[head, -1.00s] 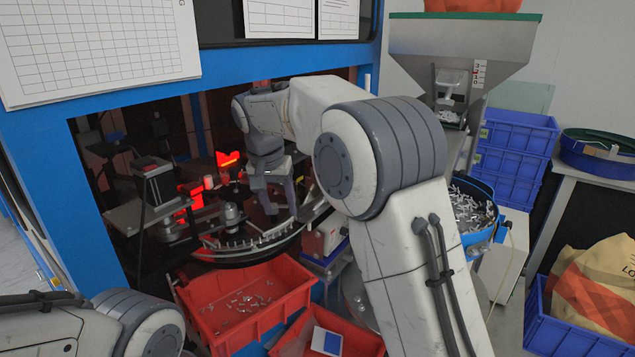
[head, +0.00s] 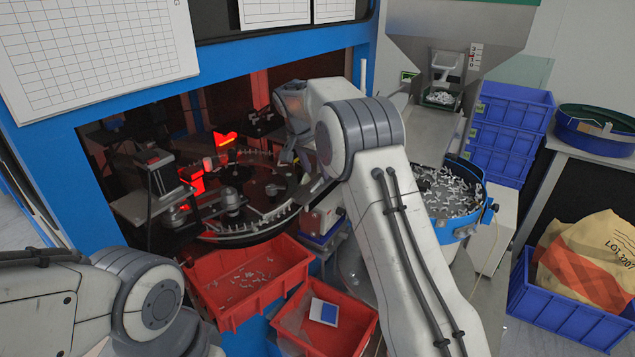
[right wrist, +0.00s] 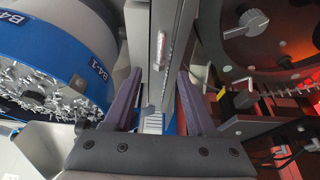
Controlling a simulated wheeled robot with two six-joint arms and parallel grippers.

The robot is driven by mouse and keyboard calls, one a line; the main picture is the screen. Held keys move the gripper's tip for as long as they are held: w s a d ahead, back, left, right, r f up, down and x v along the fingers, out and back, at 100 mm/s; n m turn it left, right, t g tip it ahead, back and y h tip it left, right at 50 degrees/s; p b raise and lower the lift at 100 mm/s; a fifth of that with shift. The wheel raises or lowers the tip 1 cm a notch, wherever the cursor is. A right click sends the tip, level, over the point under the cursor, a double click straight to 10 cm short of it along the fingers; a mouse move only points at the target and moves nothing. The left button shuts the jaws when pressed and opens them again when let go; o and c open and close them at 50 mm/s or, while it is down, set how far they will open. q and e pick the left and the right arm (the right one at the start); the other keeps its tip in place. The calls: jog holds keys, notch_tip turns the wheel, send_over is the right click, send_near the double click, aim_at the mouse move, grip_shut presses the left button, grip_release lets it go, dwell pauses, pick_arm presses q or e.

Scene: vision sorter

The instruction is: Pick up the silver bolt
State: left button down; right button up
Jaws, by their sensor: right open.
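A small silver piece that looks like the silver bolt (right wrist: 163,48) lies on a narrow metal rail in the right wrist view. It is beyond my right gripper's fingers, between their lines, and apart from them. My right gripper (right wrist: 160,92) is open, with one dark finger on each side of the rail and nothing held. In the head view my right gripper (head: 296,158) is beside the right edge of the round sorting dial (head: 250,232), partly hidden by my arm. I cannot make out this bolt in the head view. My left gripper is out of view; only its arm shows.
A blue-rimmed feeder bowl (head: 486,216) full of silver parts stands right of my right arm. Red bins (head: 230,312) and (head: 345,345) sit in front of the machine opening. Blue crates (head: 512,110) stack at right. The machine's blue frame (head: 215,77) borders the opening.

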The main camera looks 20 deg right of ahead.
aim_at(319, 180)
jog(key=p+x, duration=0.1)
jog(key=x, duration=0.2)
jog(key=shift+f, duration=0.3)
grip_shut()
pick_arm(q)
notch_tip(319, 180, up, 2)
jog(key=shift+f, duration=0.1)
pick_arm(e)
jog(key=shift+r, duration=0.1)
